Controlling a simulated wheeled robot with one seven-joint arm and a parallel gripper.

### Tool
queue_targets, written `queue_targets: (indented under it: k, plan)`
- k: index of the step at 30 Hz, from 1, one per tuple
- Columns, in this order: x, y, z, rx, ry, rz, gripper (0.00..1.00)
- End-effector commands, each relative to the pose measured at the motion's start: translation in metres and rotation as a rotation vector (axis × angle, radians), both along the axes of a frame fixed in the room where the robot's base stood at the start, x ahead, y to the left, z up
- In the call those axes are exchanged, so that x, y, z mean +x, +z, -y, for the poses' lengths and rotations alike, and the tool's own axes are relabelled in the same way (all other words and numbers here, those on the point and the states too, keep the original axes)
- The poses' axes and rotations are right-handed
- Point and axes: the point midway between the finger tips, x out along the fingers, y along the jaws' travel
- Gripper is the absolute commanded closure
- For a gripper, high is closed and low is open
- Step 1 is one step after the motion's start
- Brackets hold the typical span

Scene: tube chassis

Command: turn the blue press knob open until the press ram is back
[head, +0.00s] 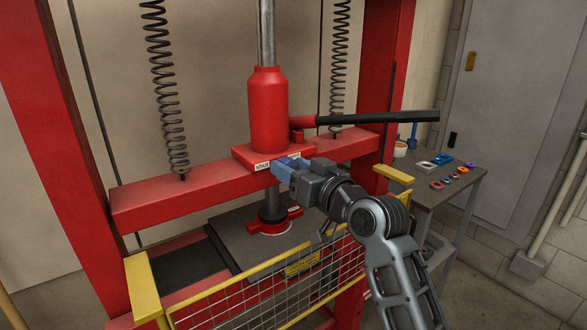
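The red press jack (268,110) stands on the red crossbeam (150,203) with a shiny rod rising from its top. My gripper (283,168) reaches in from the right to the front of that base. Blue shows at its tip, but I cannot separate the blue knob from the fingers, nor see whether they are shut on it. The dark press ram (271,205) shows below the crossbeam, reaching down to a red-rimmed piece (276,222) on the dark press bed (228,238).
A black pump handle (385,117) sticks out right above my arm. A yellow-framed mesh guard (262,290) stands in front. Coil springs (165,90) hang on both sides. A side table (458,172) with small coloured parts stands at right.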

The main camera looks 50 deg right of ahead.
Motion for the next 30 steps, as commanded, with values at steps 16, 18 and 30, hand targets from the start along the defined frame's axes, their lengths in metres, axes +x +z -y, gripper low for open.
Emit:
queue_targets:
  k: [16, 18, 30]
  plan:
    - [-0.0003, -0.0001, -0.0001, 0.0, 0.0, 0.0, 0.95]
    - [-0.0003, -0.0003, -0.0001, -0.003, 0.0, -0.001, 0.95]
    - [-0.0002, -0.0023, -0.0008, -0.155, 0.001, -0.044, 0.95]
